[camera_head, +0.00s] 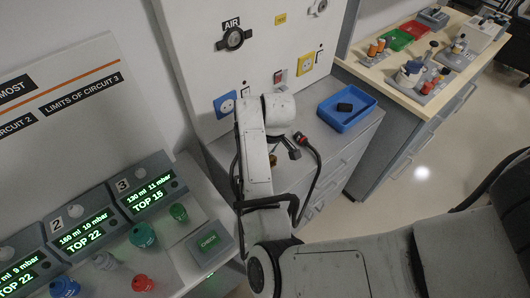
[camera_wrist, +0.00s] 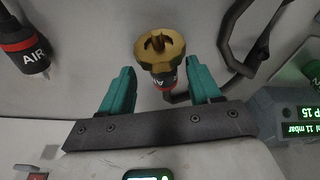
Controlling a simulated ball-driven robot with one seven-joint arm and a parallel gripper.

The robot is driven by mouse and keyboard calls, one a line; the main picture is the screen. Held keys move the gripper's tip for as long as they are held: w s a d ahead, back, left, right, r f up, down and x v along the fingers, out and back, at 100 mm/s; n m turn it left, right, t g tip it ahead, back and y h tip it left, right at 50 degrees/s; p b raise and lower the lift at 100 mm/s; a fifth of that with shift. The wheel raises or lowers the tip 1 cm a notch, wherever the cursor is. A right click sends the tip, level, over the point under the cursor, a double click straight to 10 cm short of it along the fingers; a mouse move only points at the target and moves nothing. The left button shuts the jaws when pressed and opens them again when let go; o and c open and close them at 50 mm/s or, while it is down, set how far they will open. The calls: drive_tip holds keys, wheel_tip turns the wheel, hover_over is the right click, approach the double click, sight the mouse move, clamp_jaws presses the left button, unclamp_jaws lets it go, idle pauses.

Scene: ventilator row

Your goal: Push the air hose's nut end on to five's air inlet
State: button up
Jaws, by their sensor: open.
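The air hose's nut end is a brass nut (camera_wrist: 160,47) above a red-and-black collar, upright in the wrist view. My gripper (camera_wrist: 160,72) is open, with one teal finger on each side of the collar and a visible gap to each. A black hose end with a red band marked AIR (camera_wrist: 22,48) is at the left of the wrist view. In the head view, the black hose (camera_head: 315,170) curves beside my wrist, and the gripper is largely hidden. A dark round fitting marked AIR (camera_head: 233,39) is on the white panel; I cannot tell whether it is five's inlet.
A blue tray (camera_head: 347,118) holding a dark item stands on the grey cabinet. Blue (camera_head: 224,104) and yellow (camera_head: 305,64) sockets are on the panel. Numbered monitors (camera_head: 148,193) stand at the lower left. A wooden-topped bench (camera_head: 383,70) with bins is at the upper right.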

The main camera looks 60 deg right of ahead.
wheel_tip(320, 180, up, 19)
drive_tip(key=s+p, duration=0.1)
drive_tip(key=p, duration=0.3)
drive_tip(key=shift+s+f, duration=0.2)
drive_tip(key=shift+s, duration=0.2)
idle(0.4)
idle(0.7)
